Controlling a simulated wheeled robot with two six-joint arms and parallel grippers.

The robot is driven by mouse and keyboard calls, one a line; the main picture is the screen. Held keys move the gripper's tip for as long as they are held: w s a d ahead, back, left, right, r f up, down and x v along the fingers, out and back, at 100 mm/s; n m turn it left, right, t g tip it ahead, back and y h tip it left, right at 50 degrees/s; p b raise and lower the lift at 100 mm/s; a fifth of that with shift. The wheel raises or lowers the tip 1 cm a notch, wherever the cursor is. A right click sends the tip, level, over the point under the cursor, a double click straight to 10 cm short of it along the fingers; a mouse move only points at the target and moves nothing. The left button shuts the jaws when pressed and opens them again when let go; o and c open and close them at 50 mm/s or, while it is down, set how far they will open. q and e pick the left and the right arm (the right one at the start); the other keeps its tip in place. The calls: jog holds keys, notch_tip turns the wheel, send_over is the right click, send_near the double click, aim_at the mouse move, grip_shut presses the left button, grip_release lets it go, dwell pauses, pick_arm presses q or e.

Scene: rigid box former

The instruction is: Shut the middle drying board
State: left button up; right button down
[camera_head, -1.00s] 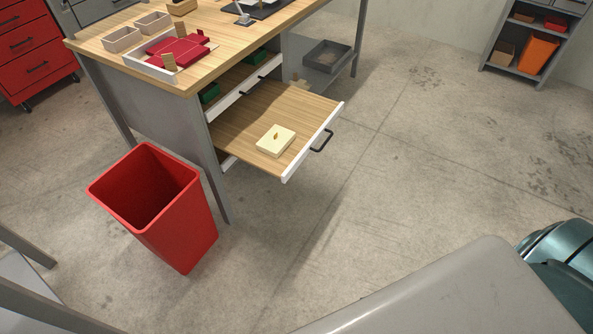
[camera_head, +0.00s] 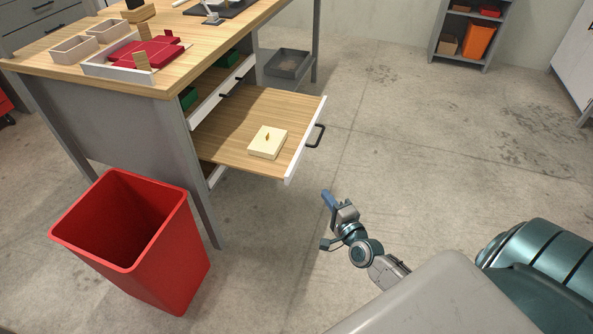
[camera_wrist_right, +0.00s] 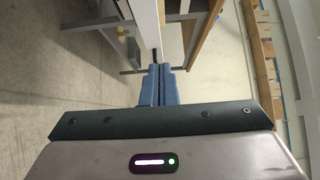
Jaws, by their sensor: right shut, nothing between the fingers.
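The middle drying board (camera_head: 235,115) is pulled far out from under the workbench, between a board front above and one below that sit further in. It has a white front edge and a black handle (camera_head: 317,136). A small cream box (camera_head: 267,142) with a lidded look lies on it. My right gripper (camera_head: 328,198) is low and in front of the board, apart from the handle. Its blue fingers are together and empty, as the right wrist view (camera_wrist_right: 158,84) also shows. My left gripper is not in view.
A red bin (camera_head: 135,245) stands by the bench's near leg. The workbench top (camera_head: 60,62) holds grey trays and a red box blank. A grey tray (camera_head: 288,64) lies beyond the boards. A grey shelf (camera_head: 437,40) stands at the back. The floor right of the board is clear.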

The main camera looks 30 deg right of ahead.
jog(key=b, duration=0.1)
send_near(294, 165)
jog(key=w+d, duration=0.3)
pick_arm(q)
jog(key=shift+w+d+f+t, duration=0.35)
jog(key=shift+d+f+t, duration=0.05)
pick_arm(e)
jog(key=shift+w+a+f, duration=0.1)
jog(key=shift+w+a, duration=0.45)
jog(key=shift+w, duration=0.2)
jog(key=shift+w+a, duration=0.55)
jog(key=shift+w, duration=0.2)
